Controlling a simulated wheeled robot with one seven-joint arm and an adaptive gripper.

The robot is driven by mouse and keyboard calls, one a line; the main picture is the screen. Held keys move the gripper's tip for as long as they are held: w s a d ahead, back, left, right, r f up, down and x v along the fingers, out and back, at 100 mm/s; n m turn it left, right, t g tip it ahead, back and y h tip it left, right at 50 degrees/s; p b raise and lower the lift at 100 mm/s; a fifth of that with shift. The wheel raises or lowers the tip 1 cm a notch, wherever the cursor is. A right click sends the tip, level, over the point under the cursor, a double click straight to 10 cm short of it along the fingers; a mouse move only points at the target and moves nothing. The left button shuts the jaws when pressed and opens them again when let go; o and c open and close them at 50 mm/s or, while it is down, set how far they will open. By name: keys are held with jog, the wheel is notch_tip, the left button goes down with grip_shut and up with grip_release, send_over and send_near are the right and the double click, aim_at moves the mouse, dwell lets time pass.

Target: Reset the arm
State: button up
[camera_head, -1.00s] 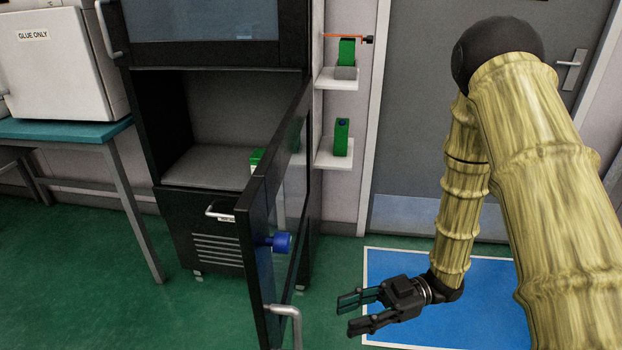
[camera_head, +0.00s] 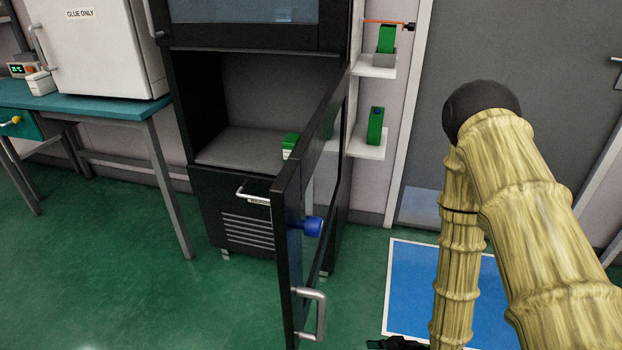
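My arm (camera_head: 540,215), with a yellow bamboo-like surface, is bent at a black elbow joint and its forearm hangs down at the right. Only a dark sliver of my gripper (camera_head: 398,343) shows at the bottom edge. Its fingers are mostly cut off, so I cannot tell whether it is open or holding anything. It is low, to the right of the open cabinet door (camera_head: 282,262).
Green boxes stand on white wall shelves (camera_head: 366,148). A teal table (camera_head: 95,104) carries a white "GLUE ONLY" cabinet (camera_head: 105,50). Green floor is clear at lower left.

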jog(key=s+d+f+m+g+h, duration=0.3)
jog(key=s+d+m, duration=0.1)
jog(key=s, duration=0.5)
jog(key=s+d+f+m+g+h, duration=0.2)
jog(key=s+d+f+m+h, duration=0.15)
jog(key=s, duration=0.65)
notch_tip(320, 180, up, 14)
jog(key=p, duration=1.5)
jog(key=shift+w+n, duration=0.25)
jog(key=shift+n, duration=0.1)
